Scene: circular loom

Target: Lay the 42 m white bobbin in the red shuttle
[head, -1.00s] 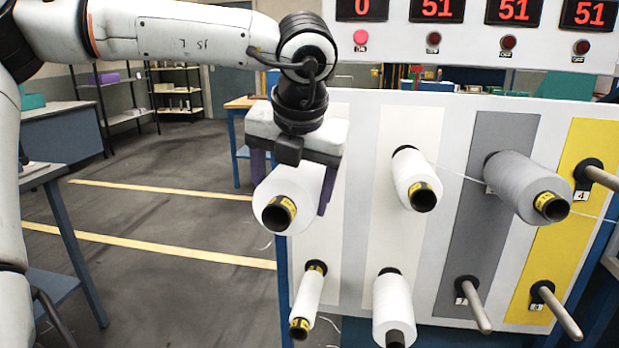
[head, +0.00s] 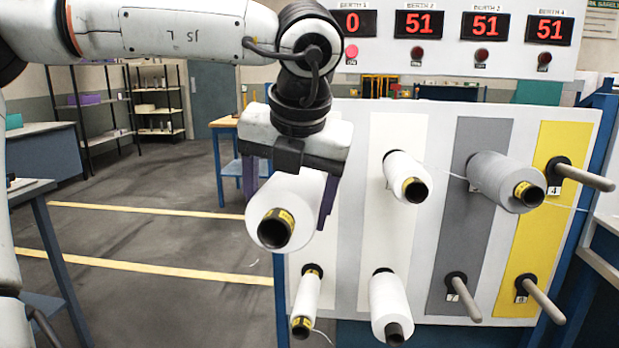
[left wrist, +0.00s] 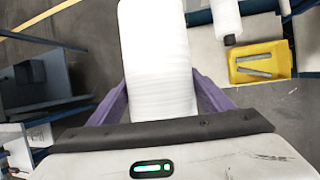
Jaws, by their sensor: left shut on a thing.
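My left gripper (head: 288,192) is shut on a white bobbin (head: 300,190) at the upper left of the peg board, its purple fingers on either side. The bobbin's dark core with a yellow label faces the camera; the label is too small to read. Its far end is hidden, so I cannot tell whether a peg is still inside it. In the left wrist view the same bobbin (left wrist: 158,60) lies between the purple fingers. The red shuttle does not show in either view. My right gripper is not in view.
The peg board (head: 345,240) holds other white bobbins (head: 405,175) (head: 305,300) (head: 388,300), a grey bobbin (head: 500,180) and bare pegs (head: 585,178). Red number displays (head: 485,25) hang above. A yellow tray (left wrist: 245,75) shows in the left wrist view. Floor is clear at left.

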